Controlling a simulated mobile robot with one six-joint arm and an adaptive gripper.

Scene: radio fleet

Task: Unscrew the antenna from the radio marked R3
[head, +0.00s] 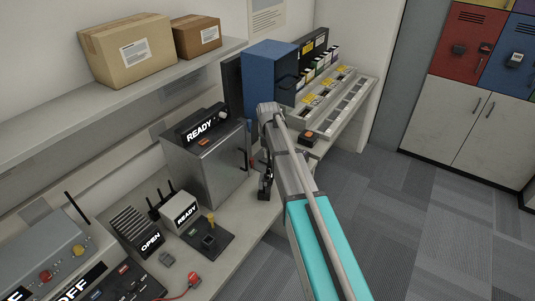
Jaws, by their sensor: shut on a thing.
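My gripper (265,186) is low over the bench, just right of the steel cabinet, with my arm reaching in from the lower right. It is shut on a small dark thing that I cannot tell apart from the dark fingers. I cannot make out a radio marked R3 or its antenna. A black plate (226,243) with a block and a yellow knob (211,218) lies on the bench to the left of my gripper.
The steel cabinet (205,165) bears a READY display (203,127). A smaller READY box (181,208) and an OPEN unit (137,231) stand at left. A blue cabinet (270,72) and a stepped rack (338,95) with yellow labels stand behind. The floor at right is clear.

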